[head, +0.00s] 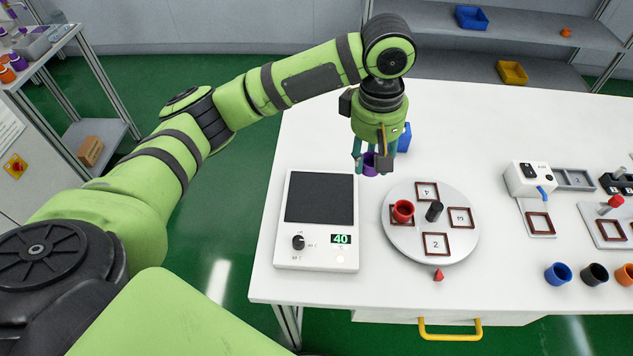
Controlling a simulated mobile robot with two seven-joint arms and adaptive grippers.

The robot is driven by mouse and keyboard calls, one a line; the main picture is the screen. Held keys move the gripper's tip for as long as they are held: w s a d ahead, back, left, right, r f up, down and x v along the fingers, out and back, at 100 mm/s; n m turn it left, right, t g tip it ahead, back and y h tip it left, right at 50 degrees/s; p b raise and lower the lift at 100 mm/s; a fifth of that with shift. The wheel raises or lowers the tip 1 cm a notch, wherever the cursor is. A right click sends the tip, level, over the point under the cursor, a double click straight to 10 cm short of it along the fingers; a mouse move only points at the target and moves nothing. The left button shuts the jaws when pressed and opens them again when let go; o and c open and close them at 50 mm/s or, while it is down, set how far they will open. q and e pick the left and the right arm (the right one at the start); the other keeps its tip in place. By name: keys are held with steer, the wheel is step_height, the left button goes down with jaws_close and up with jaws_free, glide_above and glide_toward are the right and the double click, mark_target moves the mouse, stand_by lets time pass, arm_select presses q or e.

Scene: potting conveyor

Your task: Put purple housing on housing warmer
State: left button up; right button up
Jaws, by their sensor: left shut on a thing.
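The purple housing (369,166) is a small purple cup held between the fingers of my left gripper (373,160). The gripper points down and is shut on it, at the back right of the housing warmer. The fingers hide part of the housing, and I cannot tell whether it touches the table. The housing warmer (292,256) is a white unit with a dark square plate (320,197), a knob and a display reading 40. The plate is bare. My right gripper is not in view.
A round turntable (457,244) with numbered square frames holds a red cup (403,211) and a black post (434,211). A blue bin (405,139) stands behind my gripper. Blue (558,274), black (594,275) and orange (625,276) cups stand at the front right.

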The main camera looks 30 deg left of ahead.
arm_select(q)
steer(key=p, duration=0.1)
glide_above(321, 196)
step_height(321, 196, down, 5)
steer(key=shift+d+r, duration=0.1)
steer(key=shift+f, duration=0.25)
steer(key=f, duration=0.4)
steer(key=shift+a, duration=0.2)
steer(key=shift+p, duration=0.3)
steer(key=o, duration=0.8)
steer(key=shift+f, duration=0.15)
steer(key=r, duration=1.2)
steer(key=shift+s+a+r+b, duration=0.15)
steer(key=shift+s+b, duration=0.1)
steer(key=shift+b, duration=0.15)
